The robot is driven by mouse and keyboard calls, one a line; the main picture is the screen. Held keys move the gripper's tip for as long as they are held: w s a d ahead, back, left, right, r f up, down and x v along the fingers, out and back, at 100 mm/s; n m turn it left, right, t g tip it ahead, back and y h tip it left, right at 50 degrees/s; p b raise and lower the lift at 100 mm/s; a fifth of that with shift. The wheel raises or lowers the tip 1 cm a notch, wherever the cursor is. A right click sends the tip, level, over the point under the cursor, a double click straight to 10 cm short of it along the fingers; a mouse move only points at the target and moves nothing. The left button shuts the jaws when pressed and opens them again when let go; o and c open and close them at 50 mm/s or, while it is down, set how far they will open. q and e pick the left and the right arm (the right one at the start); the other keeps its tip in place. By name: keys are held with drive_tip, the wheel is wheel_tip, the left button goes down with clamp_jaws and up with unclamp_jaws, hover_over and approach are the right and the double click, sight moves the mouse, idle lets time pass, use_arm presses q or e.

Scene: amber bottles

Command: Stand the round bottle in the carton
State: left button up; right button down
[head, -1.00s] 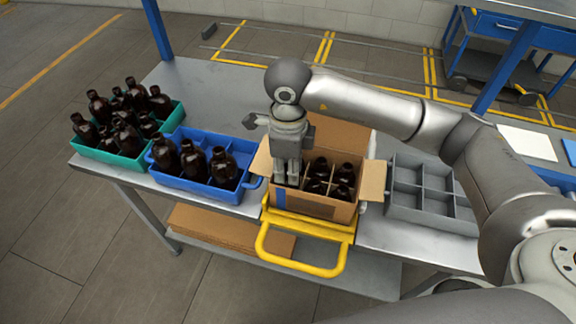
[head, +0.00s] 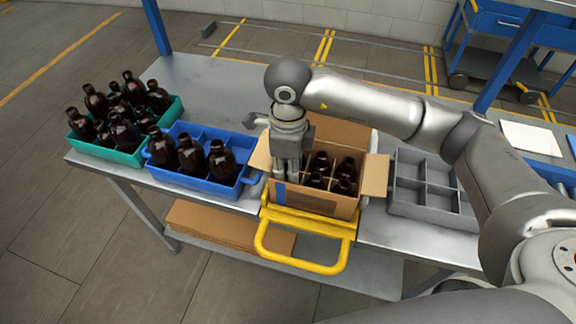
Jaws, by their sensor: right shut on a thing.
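The open cardboard carton (head: 325,203) sits near the table's front edge, its flaps folded out. Several dark amber bottles (head: 345,173) stand in its divided cells on the right. My right gripper (head: 287,178) points straight down into the carton's left part, with its fingertips below the rim level. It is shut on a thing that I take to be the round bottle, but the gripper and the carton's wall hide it. I cannot tell if it touches the carton's floor. My left gripper is not in view.
A blue crate (head: 206,189) with several bottles stands left of the carton, and a green crate (head: 120,157) full of bottles stands further left. A grey divided tray (head: 425,208) with empty cells is at right. A yellow handled frame (head: 303,266) lies at the carton's front.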

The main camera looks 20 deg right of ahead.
drive_tip(key=shift+f+b, duration=0.35)
drive_tip(key=shift+f, duration=0.1)
drive_tip(key=c, duration=1.2)
unclamp_jaws()
drive_tip(key=shift+r, duration=0.15)
wheel_tip(320, 180, up, 12)
drive_tip(key=shift+w+f, duration=0.1)
